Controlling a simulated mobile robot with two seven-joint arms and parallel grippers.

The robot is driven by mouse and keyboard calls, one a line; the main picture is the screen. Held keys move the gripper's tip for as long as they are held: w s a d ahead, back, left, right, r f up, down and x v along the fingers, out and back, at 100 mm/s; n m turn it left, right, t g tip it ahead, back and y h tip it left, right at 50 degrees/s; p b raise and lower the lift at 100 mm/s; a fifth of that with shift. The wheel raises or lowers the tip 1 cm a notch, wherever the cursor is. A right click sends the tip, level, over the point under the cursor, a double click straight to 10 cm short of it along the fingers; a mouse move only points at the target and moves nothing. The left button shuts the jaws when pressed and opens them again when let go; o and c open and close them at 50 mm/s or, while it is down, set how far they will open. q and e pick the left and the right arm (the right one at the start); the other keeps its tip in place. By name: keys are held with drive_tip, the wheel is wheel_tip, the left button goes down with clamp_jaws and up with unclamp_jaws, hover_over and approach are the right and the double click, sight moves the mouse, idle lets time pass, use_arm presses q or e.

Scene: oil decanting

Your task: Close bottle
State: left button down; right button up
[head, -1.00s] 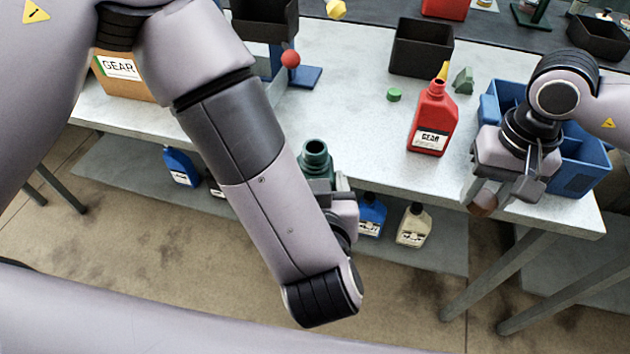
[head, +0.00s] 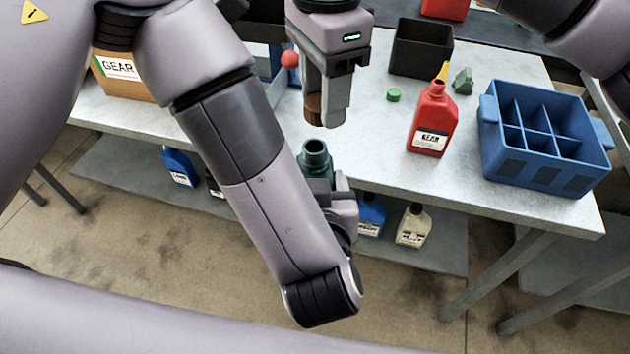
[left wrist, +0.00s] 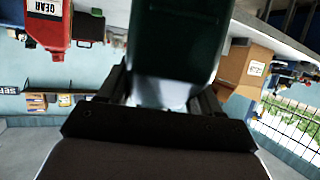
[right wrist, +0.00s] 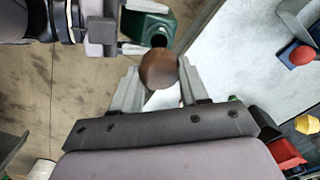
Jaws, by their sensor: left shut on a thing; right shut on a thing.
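A dark green bottle (head: 316,160) with an open neck is held in front of the bench edge by my left gripper (head: 338,190). In the left wrist view the green bottle (left wrist: 178,45) stands between the fingers. My right gripper (head: 325,108) is shut on a brown cap (head: 313,104), just above and slightly behind the bottle's neck in the head view. In the right wrist view the brown cap (right wrist: 158,69) sits between the fingertips, apart from or just overlapping the green bottle's mouth (right wrist: 158,38); the exact gap is unclear.
On the bench (head: 375,150) stand a red bottle (head: 433,115), a small green cap (head: 393,95), a blue divided crate (head: 540,180) and a black bin (head: 420,48). A blue bottle (head: 370,213) and a cream bottle (head: 413,226) stand on the shelf below.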

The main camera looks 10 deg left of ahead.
sight(317, 146)
drive_tip(key=shift+s+a+r, duration=0.15)
drive_tip(key=shift+a+r, duration=0.05)
drive_tip(key=shift+a, duration=0.15)
drive_tip(key=shift+f, duration=2.05)
drive_tip(key=shift+f, duration=0.85)
drive_tip(key=shift+f, duration=0.6)
